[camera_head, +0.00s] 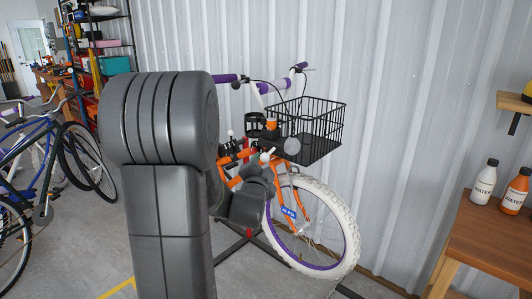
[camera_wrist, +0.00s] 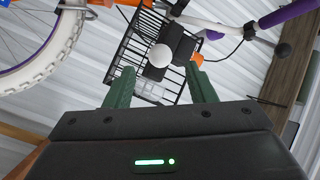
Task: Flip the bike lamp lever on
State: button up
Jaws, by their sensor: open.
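The bike lamp (camera_wrist: 180,45) is a dark block in front of the bike's black basket. Its lever has a round white knob (camera_wrist: 160,55), which appears between my two green fingertips in the wrist view. My gripper (camera_wrist: 161,68) is open, and its fingers look apart from the knob; the exact depth gap is hard to tell. My arm hides part of the bike there, and the fingers are not clear.
The bike has a black wire basket (camera_head: 318,128), purple grips and a white front tyre (camera_head: 347,225). A corrugated wall (camera_head: 420,100) stands close behind it. A wooden table (camera_head: 490,240) with two bottles is at right. Other bikes (camera_head: 85,165) stand at left.

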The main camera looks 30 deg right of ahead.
aim_at(265, 158)
jog(key=p+x, duration=0.2)
jog(key=x, duration=0.6)
jog(key=shift+c, duration=0.2)
jog(key=c, duration=0.9)
